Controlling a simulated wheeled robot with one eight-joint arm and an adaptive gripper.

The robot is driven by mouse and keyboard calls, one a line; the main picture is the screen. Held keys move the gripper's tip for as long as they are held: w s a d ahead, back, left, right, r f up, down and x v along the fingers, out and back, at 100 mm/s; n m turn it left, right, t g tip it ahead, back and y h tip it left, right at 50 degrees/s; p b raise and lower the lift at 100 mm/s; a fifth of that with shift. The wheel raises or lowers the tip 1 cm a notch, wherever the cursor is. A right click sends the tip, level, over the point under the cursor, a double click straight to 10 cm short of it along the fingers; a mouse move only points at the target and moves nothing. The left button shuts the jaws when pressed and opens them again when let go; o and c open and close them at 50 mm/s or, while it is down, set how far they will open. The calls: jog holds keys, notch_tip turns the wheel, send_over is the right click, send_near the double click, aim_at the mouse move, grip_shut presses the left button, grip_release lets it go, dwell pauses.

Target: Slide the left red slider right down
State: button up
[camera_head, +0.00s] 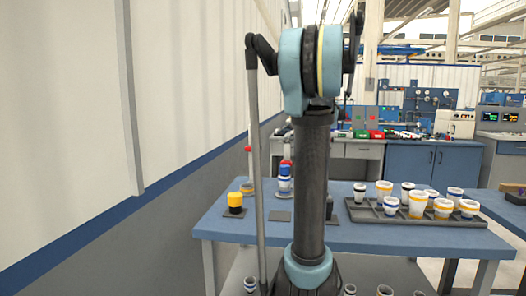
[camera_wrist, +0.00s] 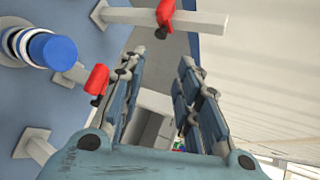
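In the wrist view, one red slider (camera_wrist: 165,14) sits on a grey post (camera_wrist: 205,21) at the top. A second red slider (camera_wrist: 97,80) is just left of my gripper's left finger, its post partly hidden. I cannot tell which one is the left slider. My gripper (camera_wrist: 162,58) is open, and its two fingers have nothing between them. Both sliders are outside the gap. In the head view, a small red piece (camera_head: 248,149) shows beside a thin grey pole at the left. My gripper cannot be made out there.
A blue-topped stack (camera_wrist: 52,50) stands at the wrist view's left. The head view shows a blue table (camera_head: 350,238), a yellow-topped piece (camera_head: 235,199) on a grey plate, and a tray (camera_head: 440,220) of several cups at the right. A wall (camera_head: 70,120) runs along the left.

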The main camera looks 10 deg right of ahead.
aim_at(253, 149)
jog(key=x, duration=1.7)
jog(key=shift+w, duration=0.1)
jog(key=shift+c, duration=0.2)
grip_shut()
jog(key=shift+f, duration=0.15)
